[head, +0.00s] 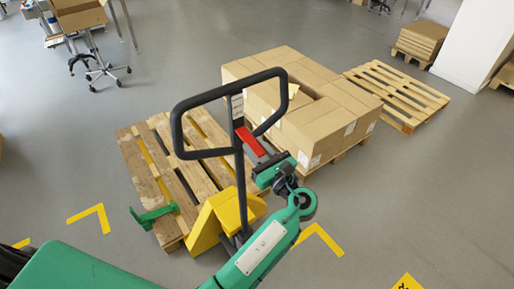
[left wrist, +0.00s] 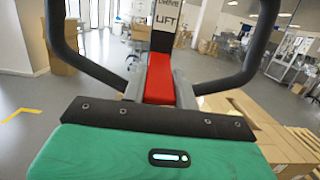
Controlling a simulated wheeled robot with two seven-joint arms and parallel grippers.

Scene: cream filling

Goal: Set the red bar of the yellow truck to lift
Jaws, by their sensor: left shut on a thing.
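The yellow hand pallet truck (head: 227,212) stands with its forks in a wooden pallet. Its dark loop handle (head: 178,133) is upright. The red bar (head: 250,140) slants down inside the loop; in the left wrist view it is a red strip (left wrist: 159,77) below a plate marked LIFT (left wrist: 166,22). My left gripper (head: 266,155) is at the near end of the red bar. Its grey fingers are shut on the bar, one on each side in the wrist view. My right gripper is not seen.
A pallet loaded with cardboard boxes (head: 320,125) stands close to the right of the handle. Another empty pallet (head: 400,92) lies behind it. Grey floor is clear at the right front.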

